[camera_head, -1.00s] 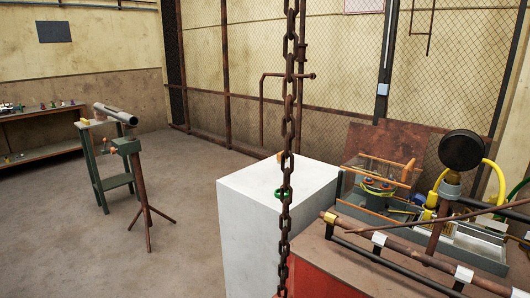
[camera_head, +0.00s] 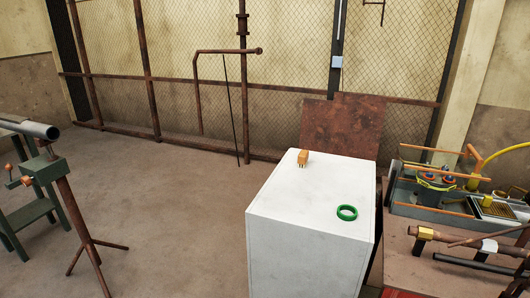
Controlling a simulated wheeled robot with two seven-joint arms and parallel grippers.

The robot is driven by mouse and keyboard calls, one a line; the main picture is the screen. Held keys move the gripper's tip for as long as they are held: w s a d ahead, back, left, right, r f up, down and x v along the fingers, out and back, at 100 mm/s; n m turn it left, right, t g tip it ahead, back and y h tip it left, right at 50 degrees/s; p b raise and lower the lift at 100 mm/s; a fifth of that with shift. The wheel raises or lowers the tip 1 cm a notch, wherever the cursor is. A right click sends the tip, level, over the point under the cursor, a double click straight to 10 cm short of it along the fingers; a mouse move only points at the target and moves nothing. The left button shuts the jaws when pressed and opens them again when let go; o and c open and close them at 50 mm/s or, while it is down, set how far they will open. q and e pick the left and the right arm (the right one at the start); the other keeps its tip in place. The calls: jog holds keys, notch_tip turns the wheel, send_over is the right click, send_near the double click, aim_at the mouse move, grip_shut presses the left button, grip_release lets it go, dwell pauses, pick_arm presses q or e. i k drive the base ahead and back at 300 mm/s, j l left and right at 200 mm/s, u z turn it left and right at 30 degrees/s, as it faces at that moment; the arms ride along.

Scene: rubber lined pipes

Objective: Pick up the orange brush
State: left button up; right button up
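A small orange brush (camera_head: 303,156) stands on top of the white block-shaped stand (camera_head: 300,192), near its back left edge. Its lower part looks pale, likely bristles facing down. A green ring (camera_head: 347,212) lies on the same top, nearer the front right. Neither of my grippers shows in the head view, so nothing is seen touching the brush.
The floor (camera_head: 190,215) between is clear.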

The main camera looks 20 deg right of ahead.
aim_at(303, 157)
jog(key=i+j+z, duration=0.35)
jog(key=j+z, duration=0.15)
jog(key=i+j+z, duration=0.1)
jog(key=j+z, duration=0.15)
jog(key=j, duration=0.2)
jog(key=i+j+z, duration=0.2)
jog(key=j, duration=0.2)
jog(key=k+z, duration=0.1)
jog(key=z, duration=1.5)
